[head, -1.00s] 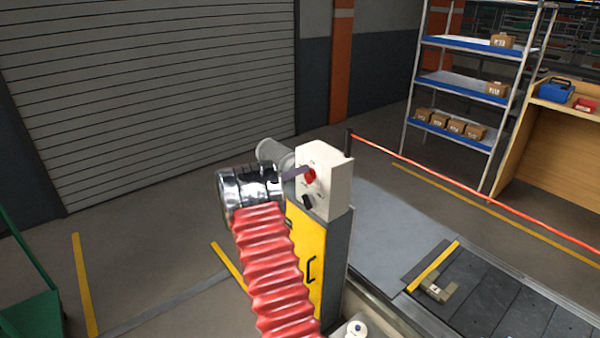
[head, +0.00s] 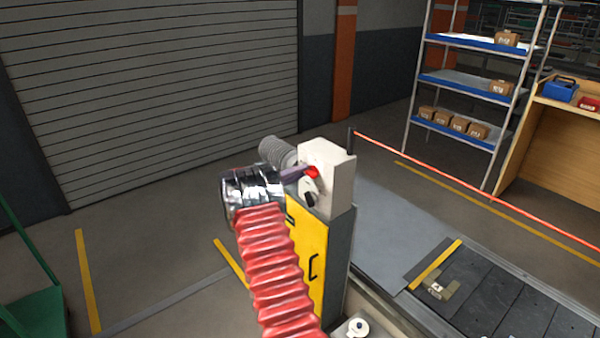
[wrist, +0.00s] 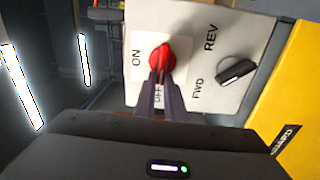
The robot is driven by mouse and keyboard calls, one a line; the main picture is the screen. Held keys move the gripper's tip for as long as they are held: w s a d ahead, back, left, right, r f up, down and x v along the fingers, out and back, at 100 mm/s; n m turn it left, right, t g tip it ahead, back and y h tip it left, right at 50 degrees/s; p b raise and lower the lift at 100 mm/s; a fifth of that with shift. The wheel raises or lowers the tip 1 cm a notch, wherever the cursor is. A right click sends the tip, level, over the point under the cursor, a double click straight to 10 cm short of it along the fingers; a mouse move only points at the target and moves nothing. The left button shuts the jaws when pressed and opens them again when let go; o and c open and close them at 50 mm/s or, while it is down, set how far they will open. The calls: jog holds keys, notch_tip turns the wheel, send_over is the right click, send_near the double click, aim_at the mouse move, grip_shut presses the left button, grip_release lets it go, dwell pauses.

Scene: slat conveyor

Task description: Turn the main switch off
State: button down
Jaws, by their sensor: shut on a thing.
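The main switch is a red knob (wrist: 160,56) on a white plate with ON and OFF lettering. It sits on the pale control box (wrist: 180,22). In the head view the red knob (head: 313,172) shows on the face of the box, which stands on top of a yellow-fronted cabinet (head: 310,262). My gripper (wrist: 163,72) is shut on the red knob, one finger on each side. The fingers partly hide the knob and the OFF lettering, so its exact pointing direction is unclear. In the head view my gripper (head: 306,172) reaches the knob from the left.
A black selector knob (wrist: 236,70) with REV and FWD lettering sits beside the red one on the same face. The slat conveyor (head: 490,300) lies to the right. A red-orange rail (head: 450,178) runs behind it. Open floor lies to the left.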

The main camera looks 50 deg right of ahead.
jog(key=shift+w+f+n, duration=0.15)
jog(key=shift+w+n, duration=0.05)
jog(key=shift+n, duration=0.2)
jog(key=c, duration=1.8)
grip_release()
jog(key=shift+s, duration=0.1)
jog(key=shift+a, duration=0.1)
jog(key=v, duration=1.3)
jog(key=shift+a, duration=0.3)
